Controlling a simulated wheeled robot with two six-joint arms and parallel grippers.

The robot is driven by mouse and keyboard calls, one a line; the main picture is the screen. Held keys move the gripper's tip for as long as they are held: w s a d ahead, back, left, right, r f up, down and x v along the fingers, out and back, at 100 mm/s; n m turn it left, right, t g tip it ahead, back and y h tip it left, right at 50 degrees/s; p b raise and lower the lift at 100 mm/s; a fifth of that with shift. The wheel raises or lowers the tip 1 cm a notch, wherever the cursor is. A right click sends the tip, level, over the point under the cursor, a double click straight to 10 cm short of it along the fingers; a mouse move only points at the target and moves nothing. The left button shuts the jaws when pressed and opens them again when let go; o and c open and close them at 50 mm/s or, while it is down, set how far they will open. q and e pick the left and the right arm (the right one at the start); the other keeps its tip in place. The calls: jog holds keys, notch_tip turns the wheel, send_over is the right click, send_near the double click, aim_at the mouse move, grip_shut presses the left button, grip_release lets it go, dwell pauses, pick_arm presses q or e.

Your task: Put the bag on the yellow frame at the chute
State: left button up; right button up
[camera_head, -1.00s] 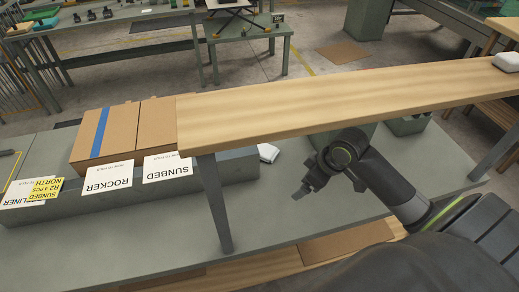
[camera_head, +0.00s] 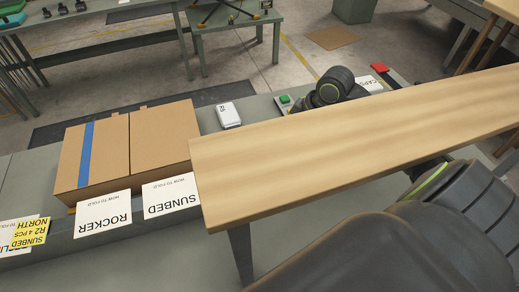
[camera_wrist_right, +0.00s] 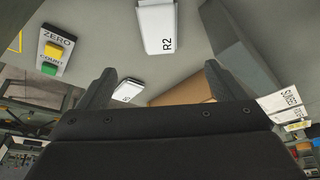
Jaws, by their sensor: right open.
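In the right wrist view a white bag marked R2 (camera_wrist_right: 157,28) lies on the grey surface ahead of my right gripper (camera_wrist_right: 158,75). The gripper is open, with nothing between its fingers. A second white bag (camera_wrist_right: 126,92) lies between the fingers in the picture, apart from them. In the head view one white bag (camera_head: 228,114) lies behind the wooden board, left of my right wrist; the right fingers are hidden there. A bit of yellow line (camera_wrist_right: 15,42) shows at the wrist view's left edge; I cannot tell whether it is the frame. My left gripper is out of view.
A long wooden board (camera_head: 350,135) crosses above the grey bench, in front of my right wrist. Cardboard boxes (camera_head: 160,140) stand left, with ROCKER (camera_head: 103,214) and SUNBED (camera_head: 170,195) cards before them. A button box marked ZERO and COUNT (camera_wrist_right: 53,48) is at the wrist view's left.

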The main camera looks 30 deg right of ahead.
jog(key=x, duration=1)
jog(key=shift+w+a+f+p, duration=0.1)
jog(key=shift+a+f+p, duration=0.05)
jog(key=shift+f+p, duration=0.2)
jog(key=shift+w+a+f, duration=0.1)
jog(key=shift+w+f, duration=0.05)
jog(key=shift+f, duration=0.35)
jog(key=x, duration=0.2)
jog(key=p+x, duration=0.1)
jog(key=x, duration=0.1)
jog(key=shift+d+f, duration=0.2)
jog(key=shift+d, duration=0.05)
jog(key=shift+w+a+f, duration=0.1)
jog(key=shift+w+f, duration=0.05)
jog(key=shift+f, duration=0.35)
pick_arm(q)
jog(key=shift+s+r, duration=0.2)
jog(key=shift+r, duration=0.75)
pick_arm(e)
jog(key=shift+c, duration=0.3)
